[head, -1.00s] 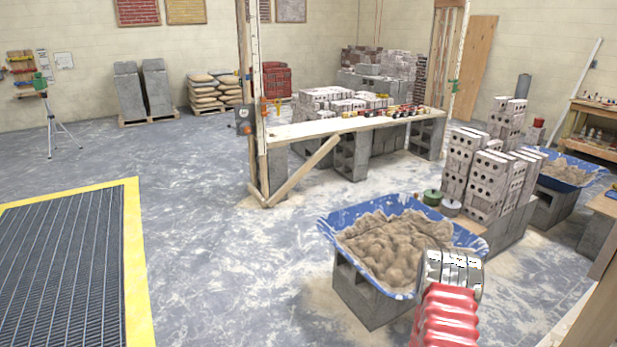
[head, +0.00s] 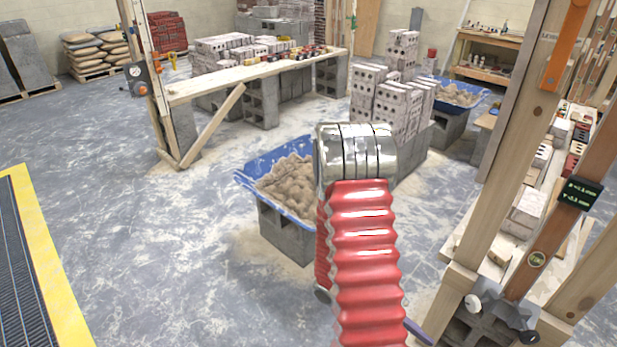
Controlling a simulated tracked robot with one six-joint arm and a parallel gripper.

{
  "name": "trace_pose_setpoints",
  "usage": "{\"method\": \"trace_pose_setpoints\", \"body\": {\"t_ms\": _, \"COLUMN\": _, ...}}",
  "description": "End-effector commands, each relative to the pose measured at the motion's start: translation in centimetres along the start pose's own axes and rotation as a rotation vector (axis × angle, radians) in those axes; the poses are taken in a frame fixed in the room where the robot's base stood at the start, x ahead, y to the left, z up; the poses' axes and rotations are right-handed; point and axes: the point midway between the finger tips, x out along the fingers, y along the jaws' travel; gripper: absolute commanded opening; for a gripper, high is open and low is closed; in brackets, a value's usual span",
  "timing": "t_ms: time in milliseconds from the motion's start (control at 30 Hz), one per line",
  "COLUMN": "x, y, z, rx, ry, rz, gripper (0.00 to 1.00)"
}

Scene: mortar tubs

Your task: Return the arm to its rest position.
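My arm rises in the lower middle of the head view, with a red ribbed sleeve and a shiny metal joint at its top. My gripper is not visible in this view, so its fingers and anything in them are hidden. The near blue mortar tub (head: 262,166), filled with sandy mortar (head: 290,185), stands on grey concrete blocks (head: 283,232) left of my arm. My arm covers the tub's right part. A second blue tub (head: 478,103) with mortar stands farther back on the right.
A plank bench (head: 225,86) with bricks stands behind. Stacked perforated bricks (head: 385,105) rise behind my arm. A timber frame (head: 505,140) and a shelf of bricks (head: 525,215) crowd the right. A yellow-edged floor grate (head: 45,255) lies left. The floor between is open.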

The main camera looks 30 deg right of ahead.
Motion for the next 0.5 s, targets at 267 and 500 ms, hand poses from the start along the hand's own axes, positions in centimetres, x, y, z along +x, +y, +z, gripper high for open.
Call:
{"method": "trace_pose_setpoints", "body": {"t_ms": 267, "x": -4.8, "y": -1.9, "z": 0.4, "rx": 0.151, "ry": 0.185, "rz": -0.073, "gripper": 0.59}}
{"method": "trace_pose_setpoints", "body": {"t_ms": 500, "x": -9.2, "y": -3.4, "z": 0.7, "rx": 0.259, "ry": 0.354, "rz": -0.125, "gripper": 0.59}}
